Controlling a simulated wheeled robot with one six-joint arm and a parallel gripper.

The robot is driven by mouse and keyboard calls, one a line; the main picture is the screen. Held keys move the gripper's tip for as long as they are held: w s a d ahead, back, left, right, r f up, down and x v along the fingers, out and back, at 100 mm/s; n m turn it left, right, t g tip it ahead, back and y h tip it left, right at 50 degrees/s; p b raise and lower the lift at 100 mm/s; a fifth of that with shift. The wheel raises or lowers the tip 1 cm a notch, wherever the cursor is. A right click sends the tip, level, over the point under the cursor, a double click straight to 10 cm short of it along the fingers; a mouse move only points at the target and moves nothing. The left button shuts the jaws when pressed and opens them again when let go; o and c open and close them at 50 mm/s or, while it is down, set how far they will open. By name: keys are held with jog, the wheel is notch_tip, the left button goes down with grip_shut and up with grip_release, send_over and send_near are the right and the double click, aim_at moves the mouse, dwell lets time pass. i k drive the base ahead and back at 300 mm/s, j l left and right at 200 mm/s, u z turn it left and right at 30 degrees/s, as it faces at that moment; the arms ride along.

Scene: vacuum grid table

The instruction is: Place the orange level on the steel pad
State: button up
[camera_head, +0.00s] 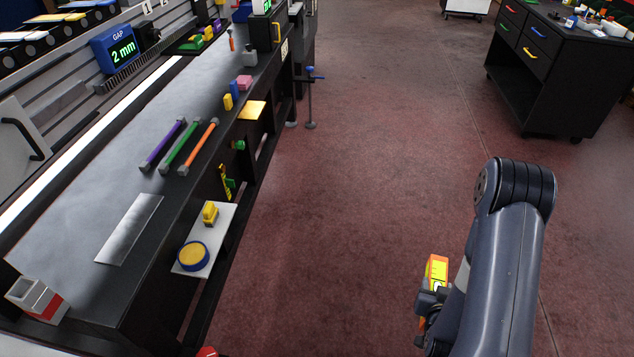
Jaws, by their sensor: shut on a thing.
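The orange level (437,268) is in my gripper (429,303), low at the right of the picture and out over the floor. It stands roughly upright, with a yellow-green patch on its face. My gripper is shut on it, and my arm hides part of the grip and of the level. The steel pad (130,229) looks like a flat grey rectangular plate lying on the bench top at the left. Nothing lies on it. My gripper is far to the right of the pad, apart from the bench.
The dark bench (75,220) runs along the left. Purple, green and orange bars (198,147) lie beyond the pad. A red-and-grey block (36,298) stands near it. A white side shelf (222,233) juts out, holding a round blue-and-yellow item. The floor between bench and arm is clear.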

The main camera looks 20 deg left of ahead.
aim_at(132, 225)
jog(key=u, duration=3)
